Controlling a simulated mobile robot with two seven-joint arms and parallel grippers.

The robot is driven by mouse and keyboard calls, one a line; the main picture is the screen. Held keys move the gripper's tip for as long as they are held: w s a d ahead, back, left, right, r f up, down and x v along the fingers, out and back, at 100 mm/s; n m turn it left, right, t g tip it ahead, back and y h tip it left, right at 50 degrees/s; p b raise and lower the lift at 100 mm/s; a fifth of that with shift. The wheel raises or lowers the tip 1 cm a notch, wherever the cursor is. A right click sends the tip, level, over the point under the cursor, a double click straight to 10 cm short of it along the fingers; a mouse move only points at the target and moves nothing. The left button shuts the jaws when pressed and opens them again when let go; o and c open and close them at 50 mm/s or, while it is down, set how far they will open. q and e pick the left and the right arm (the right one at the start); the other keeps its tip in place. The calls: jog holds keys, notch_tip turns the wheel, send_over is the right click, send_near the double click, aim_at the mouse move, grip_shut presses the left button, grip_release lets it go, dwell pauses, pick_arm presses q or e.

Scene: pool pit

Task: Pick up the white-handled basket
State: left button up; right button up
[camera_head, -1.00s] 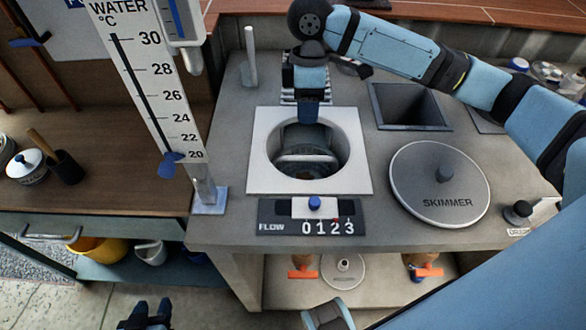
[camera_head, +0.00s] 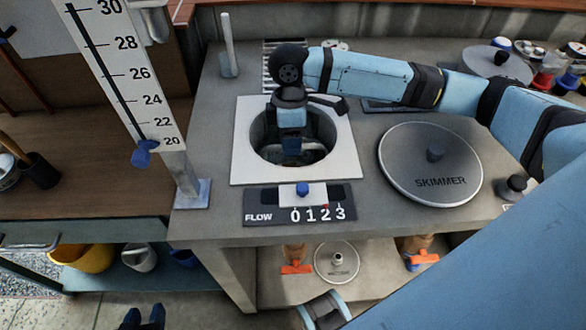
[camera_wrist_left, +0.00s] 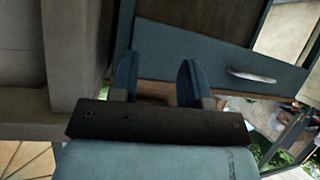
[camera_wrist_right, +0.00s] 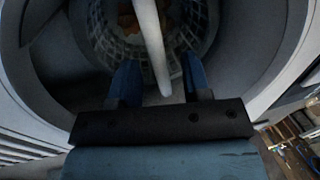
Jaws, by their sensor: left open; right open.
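The basket (camera_wrist_right: 112,42) sits down inside the round opening of a white square frame (camera_head: 345,165) in the counter. In the right wrist view its white handle (camera_wrist_right: 152,45) arches across it, and orange-brown bits lie inside. My right gripper (camera_wrist_right: 158,80) is open, pointing down into the opening, with the handle running between its two blue fingers. I cannot tell whether they touch it. In the head view my right gripper (camera_head: 291,150) hides part of the basket. My left gripper (camera_head: 140,318) is open and empty, low at the bottom left, also seen in the left wrist view (camera_wrist_left: 158,75).
The grey skimmer lid (camera_head: 430,165) lies right of the opening. A flow gauge panel (camera_head: 300,204) is in front, and a thermometer board (camera_head: 125,75) stands at left.

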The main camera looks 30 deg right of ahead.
jog(key=shift+s+f, duration=0.15)
jog(key=shift+f, duration=1)
jog(key=shift+a, duration=0.1)
grip_shut()
pick_arm(q)
jog(key=shift+d+r, duration=0.1)
jog(key=shift+r, duration=0.05)
pick_arm(e)
jog(key=shift+r, duration=0.15)
jog(key=shift+r, duration=0.35)
pick_arm(q)
jog(key=p, duration=0.4)
jog(key=shift+s+a+r+g, duration=0.25)
jog(key=shift+a+r+g, duration=0.05)
jog(key=shift+a, duration=0.05)
pick_arm(e)
notch_tip(320, 180, up, 19)
pick_arm(q)
jog(key=shift+r+p, duration=0.1)
jog(key=shift+p, duration=0.2)
pick_arm(e)
jog(key=shift+r, duration=0.1)
